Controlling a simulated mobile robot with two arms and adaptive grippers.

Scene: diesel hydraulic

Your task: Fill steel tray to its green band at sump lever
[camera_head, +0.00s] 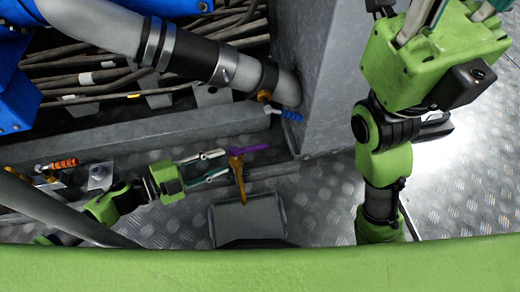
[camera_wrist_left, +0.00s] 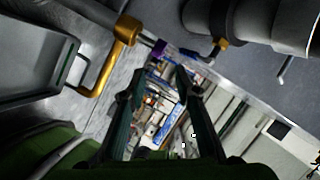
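The grey steel tray (camera_head: 275,205) sits on the floor at lower centre, its near part dark; I cannot make out a green band or a fluid level. The brass tap (camera_head: 238,172) has its spout over the tray's far edge. Its purple lever (camera_head: 250,149) points right. My left gripper (camera_head: 226,163) is open and empty, just left of the tap. The left wrist view shows its two fingers (camera_wrist_left: 155,85) apart, with the brass tap (camera_wrist_left: 118,50) and tray (camera_wrist_left: 65,50) beyond to the left. My right gripper (camera_head: 455,12) is raised at upper right, fingers spread, tips cut off.
A blue lever (camera_head: 291,116) sits on a brass valve under the large grey pipe (camera_head: 130,30). An orange-red lever (camera_head: 65,163) is at far left. A metal ledge (camera_head: 130,140) runs behind the left arm. Chequered floor (camera_head: 320,205) right of the tray is clear.

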